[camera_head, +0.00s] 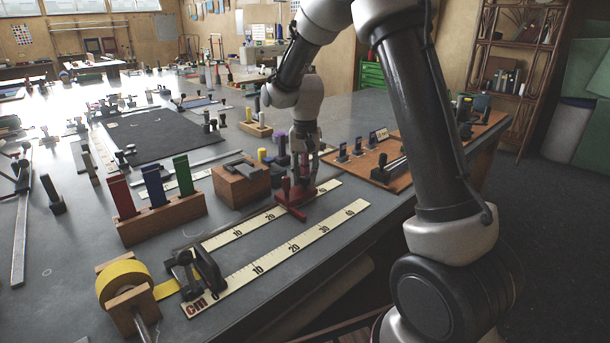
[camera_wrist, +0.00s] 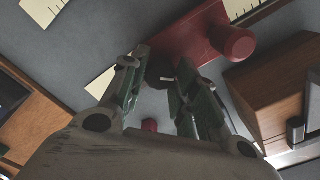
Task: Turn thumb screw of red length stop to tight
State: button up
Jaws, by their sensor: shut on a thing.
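The red length stop (camera_head: 292,199) lies across the upper pale ruler strip on the grey bench, near its right end. It has a short upright red post. In the wrist view its red body (camera_wrist: 192,38) and round red knob (camera_wrist: 236,43) show at the top. My gripper (camera_head: 304,178) points down over the far end of the stop. In the wrist view my gripper (camera_wrist: 163,68) has its fingertips closed around a small dark thumb screw (camera_wrist: 160,70) beside the red body. The fingertips partly hide the screw, and its tightness cannot be read.
A wooden block (camera_head: 240,185) stands left of the stop. A wooden holder (camera_head: 163,217) carries red, blue and green plates. A yellow tape roll (camera_head: 122,282) is at the front left. A wooden tool board (camera_head: 372,172) lies to the right. The lower ruler (camera_head: 285,257) lies in front.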

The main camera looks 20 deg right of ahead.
aim_at(305, 177)
jog(key=m, duration=0.5)
jog(key=shift+w+m, duration=0.1)
jog(key=shift+m, duration=0.3)
dwell(0.4)
jog(key=o, duration=1)
notch_tip(305, 177, up, 12)
jog(key=shift+r, duration=0.1)
